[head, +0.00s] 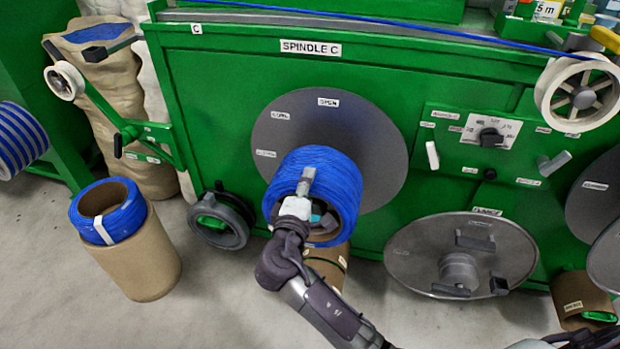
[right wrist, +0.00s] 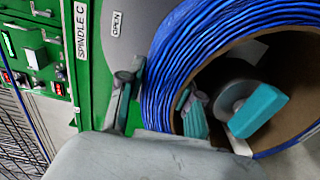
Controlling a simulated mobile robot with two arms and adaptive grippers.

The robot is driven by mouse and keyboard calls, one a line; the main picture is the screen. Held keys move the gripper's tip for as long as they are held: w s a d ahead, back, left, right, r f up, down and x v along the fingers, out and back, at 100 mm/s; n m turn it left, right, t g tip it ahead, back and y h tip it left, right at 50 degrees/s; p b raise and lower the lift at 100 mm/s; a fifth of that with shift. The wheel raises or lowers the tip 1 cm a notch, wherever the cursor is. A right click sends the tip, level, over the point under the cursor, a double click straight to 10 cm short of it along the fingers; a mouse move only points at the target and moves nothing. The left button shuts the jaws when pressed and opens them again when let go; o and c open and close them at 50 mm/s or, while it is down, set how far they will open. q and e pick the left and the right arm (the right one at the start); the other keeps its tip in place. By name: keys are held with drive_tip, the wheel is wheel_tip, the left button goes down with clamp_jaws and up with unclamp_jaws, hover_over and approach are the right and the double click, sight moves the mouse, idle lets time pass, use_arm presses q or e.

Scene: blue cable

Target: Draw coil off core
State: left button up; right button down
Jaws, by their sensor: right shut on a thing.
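The blue cable coil (head: 333,172) sits on the spindle at the grey round plate (head: 375,150) under the "SPINDLE C" label. My right gripper (head: 306,183) is at the coil's front edge, shut on the coil's ring. In the right wrist view the coil (right wrist: 195,50) fills the right side, with a brown inner lining. Inside its opening show the grey hub (right wrist: 236,96) and teal blocks (right wrist: 257,110) of the core. My left gripper is not in view.
A brown drum (head: 140,260) with a blue coil (head: 108,212) on top stands at the left. A grey flange disc (head: 420,250) leans against the green machine at the right. A brown tube (head: 328,262) stands below the coil.

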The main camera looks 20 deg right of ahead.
drive_tip(key=shift+s+a+r, duration=0.25)
drive_tip(key=shift+s+a, duration=0.25)
drive_tip(key=shift+s, duration=0.2)
drive_tip(key=p+v, duration=0.1)
drive_tip(key=v, duration=1.4)
drive_tip(key=shift+s+a+p, duration=0.2)
drive_tip(key=shift+s+p, duration=0.1)
drive_tip(key=shift+s, duration=0.05)
idle(1.1)
